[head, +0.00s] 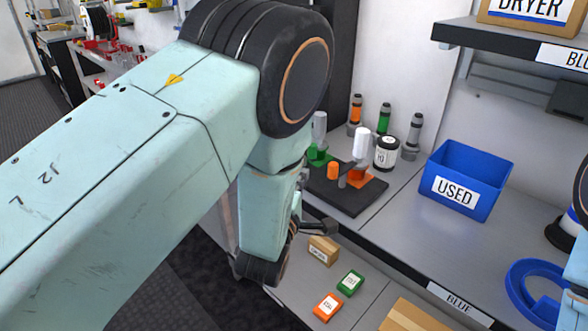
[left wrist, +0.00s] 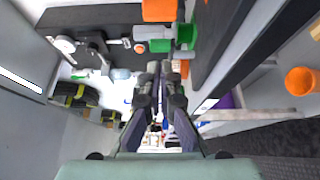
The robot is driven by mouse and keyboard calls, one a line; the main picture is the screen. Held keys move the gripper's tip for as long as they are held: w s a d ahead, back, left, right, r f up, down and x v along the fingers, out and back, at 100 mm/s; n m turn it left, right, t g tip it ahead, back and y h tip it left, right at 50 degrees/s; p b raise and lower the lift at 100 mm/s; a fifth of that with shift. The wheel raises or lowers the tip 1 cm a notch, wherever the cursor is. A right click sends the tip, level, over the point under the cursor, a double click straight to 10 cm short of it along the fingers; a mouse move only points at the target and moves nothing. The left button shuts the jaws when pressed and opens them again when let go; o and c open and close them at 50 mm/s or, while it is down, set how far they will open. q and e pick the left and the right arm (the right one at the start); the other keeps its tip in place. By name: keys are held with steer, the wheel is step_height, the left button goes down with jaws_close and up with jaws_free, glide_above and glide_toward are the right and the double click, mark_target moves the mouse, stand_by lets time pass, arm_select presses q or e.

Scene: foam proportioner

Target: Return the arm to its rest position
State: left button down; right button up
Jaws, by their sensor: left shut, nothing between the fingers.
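My left arm comes in from the left in the head view and fills much of the picture. Its gripper (head: 318,228) is small and partly hidden behind the wrist, near the front edge of the grey bench. In the left wrist view my left gripper (left wrist: 162,68) has its two fingers together, with nothing held between them. My right gripper does not show; only bits of what looks like my right arm show at the right edge of the head view.
A dark board (head: 345,190) with green and orange fittings stands behind the gripper. A blue USED bin (head: 468,180) is to its right. A cardboard box (head: 323,250), green box (head: 351,282) and orange box (head: 328,306) lie close by. A shelf (head: 500,50) overhangs at upper right.

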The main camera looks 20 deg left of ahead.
arm_select(q)
steer(key=s+a+f+m+g, duration=0.4)
steer(key=s+f+m+g, duration=0.6)
steer(key=s+f+m, duration=0.65)
steer(key=s+a+f+g, duration=0.1)
steer(key=s+f+g, duration=0.3)
steer(key=s, duration=0.8)
steer(key=s+a+f+m+g, duration=0.1)
steer(key=s+f+g, duration=0.3)
steer(key=s, duration=0.8)
steer(key=shift+a, duration=0.55)
